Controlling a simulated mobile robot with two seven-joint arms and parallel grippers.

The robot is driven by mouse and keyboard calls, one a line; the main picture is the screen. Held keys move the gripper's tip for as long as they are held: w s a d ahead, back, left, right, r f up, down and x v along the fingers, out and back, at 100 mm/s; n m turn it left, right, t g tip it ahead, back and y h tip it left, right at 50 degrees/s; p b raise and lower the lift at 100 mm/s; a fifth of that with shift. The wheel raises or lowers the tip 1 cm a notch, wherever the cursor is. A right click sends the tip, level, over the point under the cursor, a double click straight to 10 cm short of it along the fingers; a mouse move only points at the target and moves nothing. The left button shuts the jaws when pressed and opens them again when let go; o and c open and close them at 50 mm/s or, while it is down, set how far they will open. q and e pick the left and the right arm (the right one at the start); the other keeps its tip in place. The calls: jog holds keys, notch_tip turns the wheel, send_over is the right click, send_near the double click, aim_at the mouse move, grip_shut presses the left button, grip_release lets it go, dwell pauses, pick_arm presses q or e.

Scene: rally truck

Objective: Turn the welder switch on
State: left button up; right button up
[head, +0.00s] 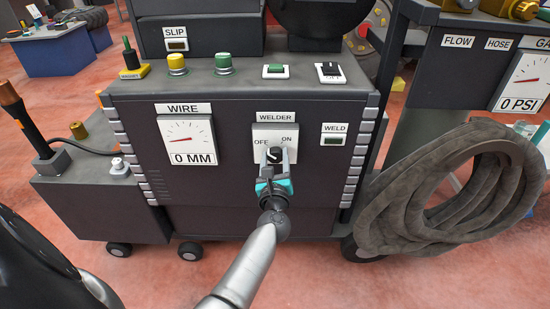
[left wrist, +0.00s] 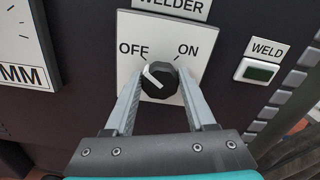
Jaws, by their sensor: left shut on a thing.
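The welder switch is a black rotary knob (head: 275,155) with a white pointer mark, on a white plate (head: 288,133) labelled OFF at left and ON at right. In the left wrist view the knob (left wrist: 159,80) has its white mark pointing up and left, toward OFF. My left gripper (head: 275,160) reaches the knob from the front. In the left wrist view its two fingers (left wrist: 157,92) stand on either side of the knob, shut on it. My right gripper is not in view.
A WELD indicator (left wrist: 256,70) sits right of the plate and looks dark green. A WIRE gauge (head: 188,140) reading 0 MM is at left. Buttons and a black rocker switch (head: 330,72) line the top ledge. A thick coiled hose (head: 440,190) hangs at right.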

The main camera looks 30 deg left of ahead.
pick_arm(q)
grip_shut()
jog(key=shift+m, duration=0.4)
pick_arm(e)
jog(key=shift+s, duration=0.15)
pick_arm(q)
jog(key=m+p, duration=0.1)
jog(key=m, duration=0.2)
jog(key=shift+m, duration=0.4)
jog(key=m+p, duration=0.1)
jog(key=m, duration=0.2)
jog(key=shift+d+m, duration=0.1)
jog(key=shift+m, duration=0.2)
jog(key=m+p, duration=0.1)
jog(key=m, duration=0.4)
jog(key=shift+w+p, duration=0.1)
jog(key=shift+p, duration=0.2)
jog(key=shift+f+m+p, duration=0.15)
jog(key=shift+m+p, duration=0.4)
jog(key=shift+m, duration=1.75)
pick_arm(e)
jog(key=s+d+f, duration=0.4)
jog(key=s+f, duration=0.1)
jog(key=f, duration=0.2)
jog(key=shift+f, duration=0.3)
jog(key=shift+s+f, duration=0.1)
